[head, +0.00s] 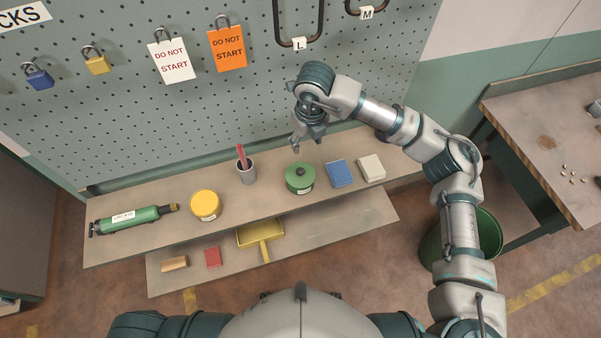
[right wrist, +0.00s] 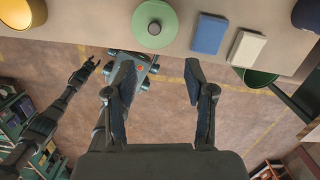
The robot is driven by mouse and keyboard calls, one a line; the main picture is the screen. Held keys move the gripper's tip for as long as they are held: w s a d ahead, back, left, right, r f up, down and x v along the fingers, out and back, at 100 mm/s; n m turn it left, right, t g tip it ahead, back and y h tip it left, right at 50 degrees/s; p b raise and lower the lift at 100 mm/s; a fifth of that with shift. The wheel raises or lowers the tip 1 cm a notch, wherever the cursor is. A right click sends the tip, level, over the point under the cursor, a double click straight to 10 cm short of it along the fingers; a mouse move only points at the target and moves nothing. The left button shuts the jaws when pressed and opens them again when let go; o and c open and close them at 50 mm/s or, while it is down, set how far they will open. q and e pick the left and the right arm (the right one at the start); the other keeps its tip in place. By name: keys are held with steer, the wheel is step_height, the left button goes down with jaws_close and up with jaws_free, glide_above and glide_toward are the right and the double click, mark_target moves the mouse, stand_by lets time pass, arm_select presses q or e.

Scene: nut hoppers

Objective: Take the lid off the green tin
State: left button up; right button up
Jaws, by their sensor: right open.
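The green tin (head: 299,184) stands upright on the upper shelf with its round green lid (head: 293,174) on. A dark knob rises from the middle of the lid, and a white label is on the tin's front. The lid also shows from above in the right wrist view (right wrist: 147,15), at the top edge of my open fingers' view. My right gripper (head: 309,143) is open and empty, above and behind the tin, apart from it. Its spread fingers (right wrist: 158,82) show nothing between them but floor and parts below. My left gripper (right wrist: 91,68) shows small at the left of the wrist view.
A blue box (head: 340,174) and a white box (head: 371,168) stand right of the tin. A pegboard (head: 190,110) rises behind. A yellow dustpan (head: 262,235) lies lower.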

steer(key=p, duration=0.2)
glide_above(300, 170)
steer(key=f, duration=0.9)
steer(key=shift+d+f, duration=0.3)
steer(key=shift+d, duration=0.1)
steer(key=shift+a+f+p, duration=0.2)
steer(key=shift+f+p, duration=0.05)
steer(key=shift+f, duration=1.1)
steer(key=shift+a+f+p, duration=0.15)
steer(key=shift+f+p, duration=0.1)
steer(key=shift+f, duration=1.1)
jaws_close()
